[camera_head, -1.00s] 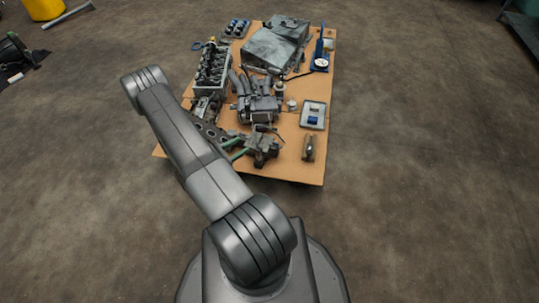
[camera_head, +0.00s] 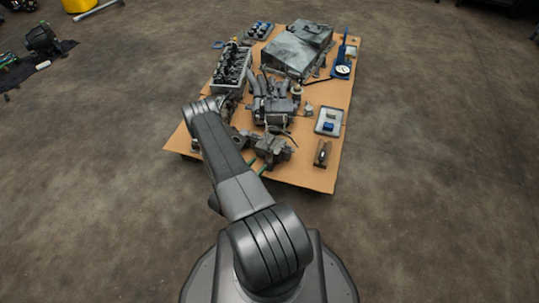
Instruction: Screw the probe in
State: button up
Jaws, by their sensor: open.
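A blue stand (camera_head: 343,50) with a round white dial (camera_head: 343,70) is at the far right of the board. A pale tray (camera_head: 336,116) on the right side holds a small blue item (camera_head: 328,127). I cannot make out which part is the probe; it is too small or hidden. My arm reaches up from the bottom centre, with its bent joint in front of the board's left side. My gripper cannot be made out; it seems hidden behind the arm.
The brown board (camera_head: 310,178) carries a cylinder block (camera_head: 232,68), a grey engine part (camera_head: 275,105), a large metal housing (camera_head: 296,50) and a small upright part (camera_head: 323,153) near its front right. Open floor lies around it. A yellow drum (camera_head: 76,4) stands far left.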

aim_at(269, 153)
jog(key=b+x, duration=0.2)
jog(key=x, duration=0.6)
jog(key=shift+w+d, duration=0.2)
jog(key=shift+w, duration=0.05)
jog(key=c, duration=0.9)
jog(key=shift+h, duration=0.3)
jog(key=m+g+h+b, duration=0.1)
jog(key=g+b, duration=0.1)
jog(key=m+g+h+b, duration=0.2)
jog(key=shift+a+f+m, duration=0.1)
jog(key=shift+f+m, duration=0.15)
jog(key=shift+m, duration=0.05)
jog(key=m+g+h+b, duration=0.1)
jog(key=m+g+h, duration=0.1)
jog(key=g, duration=0.1)
jog(key=shift+r, duration=0.2)
jog(key=shift+m+g+h, duration=0.6)
jog(key=shift+m+g, duration=1.1)
jog(key=shift+g, duration=0.8)
jog(key=shift+r, duration=0.1)
